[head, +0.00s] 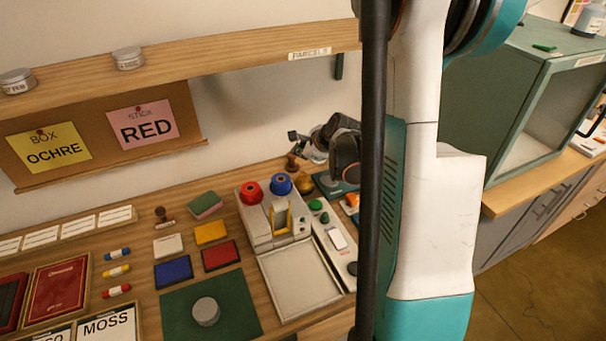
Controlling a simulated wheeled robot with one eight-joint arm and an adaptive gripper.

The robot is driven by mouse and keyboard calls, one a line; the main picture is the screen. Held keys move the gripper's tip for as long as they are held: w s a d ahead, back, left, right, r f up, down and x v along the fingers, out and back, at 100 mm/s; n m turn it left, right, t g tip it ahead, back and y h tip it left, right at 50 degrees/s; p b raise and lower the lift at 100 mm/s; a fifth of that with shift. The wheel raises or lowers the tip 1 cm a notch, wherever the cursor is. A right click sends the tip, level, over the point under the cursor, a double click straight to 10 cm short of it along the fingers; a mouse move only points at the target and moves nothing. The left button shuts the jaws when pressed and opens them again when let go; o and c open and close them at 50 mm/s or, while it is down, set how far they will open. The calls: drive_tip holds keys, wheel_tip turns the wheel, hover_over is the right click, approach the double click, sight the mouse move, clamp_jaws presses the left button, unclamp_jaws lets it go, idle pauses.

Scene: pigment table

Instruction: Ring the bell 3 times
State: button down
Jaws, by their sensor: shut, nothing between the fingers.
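A small golden, rounded thing that looks like the bell (303,184) stands at the back of the table, right of the blue spool. It is small in view and partly crowded by things around it. My gripper (299,142) is in the air above and behind the table's clutter, near the wall. It appears higher in the picture than the golden thing and apart from it. Its fingers are shut and hold nothing. My own arm and a dark post cover the right part of the table.
A white device with a red spool (251,192) and a blue spool (280,184) stands left of the bell. A brown-handled stamp (291,163) is close behind it. The parcels shelf (220,55) runs above. A green cabinet (490,100) stands at the right.

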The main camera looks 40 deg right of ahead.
sight(301, 175)
idle(0.6)
wheel_tip(301, 175, up, 4)
drive_tip(key=m, duration=3.6)
drive_tip(key=shift+f+p, duration=0.1)
drive_tip(key=shift+p, duration=0.3)
wheel_tip(301, 175, down, 9)
drive_tip(key=b, duration=0.6)
drive_tip(key=shift+b, duration=0.4)
